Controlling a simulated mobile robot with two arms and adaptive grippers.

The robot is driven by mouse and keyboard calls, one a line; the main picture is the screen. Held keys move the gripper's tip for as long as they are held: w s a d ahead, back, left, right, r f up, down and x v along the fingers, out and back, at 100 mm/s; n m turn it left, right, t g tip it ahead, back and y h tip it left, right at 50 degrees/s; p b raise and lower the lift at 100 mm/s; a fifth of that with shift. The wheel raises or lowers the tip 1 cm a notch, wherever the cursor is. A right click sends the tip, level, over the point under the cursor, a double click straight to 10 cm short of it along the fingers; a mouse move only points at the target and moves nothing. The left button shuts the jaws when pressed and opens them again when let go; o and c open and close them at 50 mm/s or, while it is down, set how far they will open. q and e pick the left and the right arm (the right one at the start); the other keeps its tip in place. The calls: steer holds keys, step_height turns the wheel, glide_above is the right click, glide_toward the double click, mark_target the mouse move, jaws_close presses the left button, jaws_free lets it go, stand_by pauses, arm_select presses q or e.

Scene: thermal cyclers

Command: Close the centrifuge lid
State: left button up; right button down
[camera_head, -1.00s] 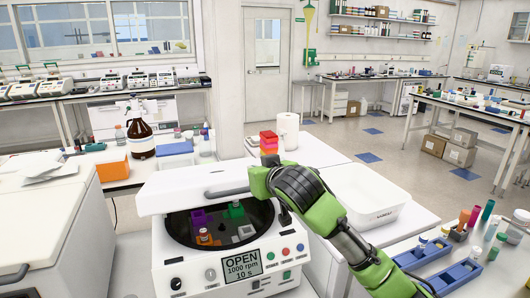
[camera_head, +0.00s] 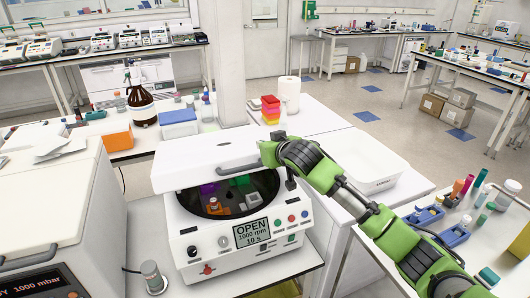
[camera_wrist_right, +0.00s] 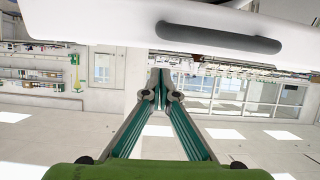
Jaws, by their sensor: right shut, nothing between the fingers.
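The white centrifuge (camera_head: 205,258) stands on the bench in the head view, its display reading "OPEN 1000 rpm 10 s". Its white lid (camera_head: 205,152) is raised at a slant, with a grey handle (camera_head: 228,170) along its front edge. The bowl below is partly uncovered, showing purple, green, orange and grey holders. My right gripper (camera_head: 268,153) is at the lid's right front corner, by the handle's end; contact is unclear. In the right wrist view my gripper (camera_wrist_right: 160,76) is shut and empty, with the lid (camera_wrist_right: 100,22) and dark handle (camera_wrist_right: 218,38) close by. My left gripper is out of view.
A white basin (camera_head: 372,165) and stacked coloured boxes (camera_head: 270,112) are behind and right of the centrifuge. A large white device (camera_head: 60,205) stands at left. Blue tube racks (camera_head: 452,236) are at right.

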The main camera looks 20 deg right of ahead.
steer(key=shift+w+f, duration=0.1)
steer(key=shift+w, duration=0.55)
steer(key=shift+s+d+f+p, duration=0.2)
steer(key=shift+s+f+p, duration=0.9)
steer(key=shift+f, duration=0.15)
steer(key=shift+s+f, duration=0.3)
steer(key=shift+s, duration=0.1)
steer(key=shift+w+f, duration=0.1)
steer(key=shift+w, duration=0.05)
